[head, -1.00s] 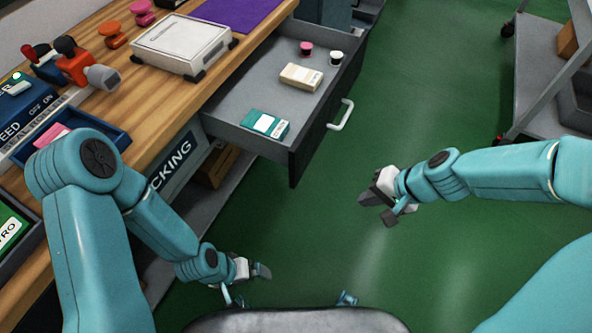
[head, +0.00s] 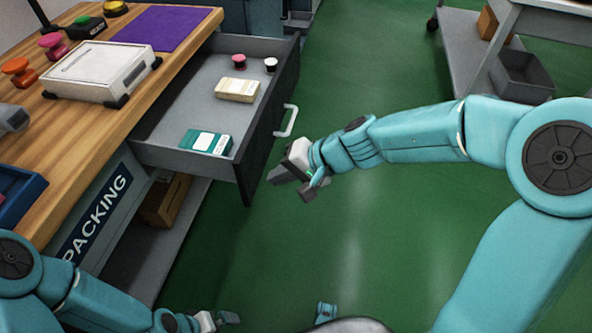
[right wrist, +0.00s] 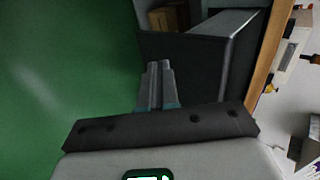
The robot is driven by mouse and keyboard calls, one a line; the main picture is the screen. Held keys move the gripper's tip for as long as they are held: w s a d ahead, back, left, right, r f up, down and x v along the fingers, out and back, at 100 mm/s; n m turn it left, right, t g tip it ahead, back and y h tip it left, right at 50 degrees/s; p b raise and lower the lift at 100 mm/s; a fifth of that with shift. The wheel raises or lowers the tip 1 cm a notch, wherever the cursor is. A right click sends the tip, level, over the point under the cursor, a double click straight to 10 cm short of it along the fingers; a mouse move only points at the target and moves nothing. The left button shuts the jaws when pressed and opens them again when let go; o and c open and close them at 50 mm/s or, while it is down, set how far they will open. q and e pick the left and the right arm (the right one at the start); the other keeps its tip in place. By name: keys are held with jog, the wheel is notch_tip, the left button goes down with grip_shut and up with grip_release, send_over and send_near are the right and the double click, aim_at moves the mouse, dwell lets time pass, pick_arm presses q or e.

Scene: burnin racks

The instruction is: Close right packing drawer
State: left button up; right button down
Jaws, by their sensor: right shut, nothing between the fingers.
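The right packing drawer (head: 178,158) is pulled out from under the wooden bench in the head view. It has a dark front panel and a light grey handle (head: 287,121). A teal box (head: 206,143), a beige box (head: 237,89) and two small round items lie in it. My right gripper (head: 290,183) is shut and empty, a little in front of the drawer front and nearer to me than the handle. In the right wrist view its fingers (right wrist: 160,85) are together, with the dark drawer front (right wrist: 185,65) beyond. My left gripper (head: 225,319) is low at the bottom edge, its jaws unclear.
The wooden bench (head: 60,125) holds a white scale (head: 100,74), a purple mat (head: 160,26) and several coloured knobs. A cardboard box (head: 163,200) sits on the shelf below. A grey cart (head: 473,50) stands at the far right. Green floor is clear.

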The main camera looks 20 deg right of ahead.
aim_at(246, 178)
pick_arm(q)
jog(key=shift+p, duration=0.3)
pick_arm(e)
jog(key=shift+w+a+f, duration=0.2)
jog(key=shift+w+a, duration=0.5)
jog(key=shift+a, duration=0.3)
jog(key=shift+w+a+f, duration=0.15)
jog(key=shift+w+a, duration=0.5)
jog(key=shift+a, duration=0.3)
jog(key=shift+a, duration=0.1)
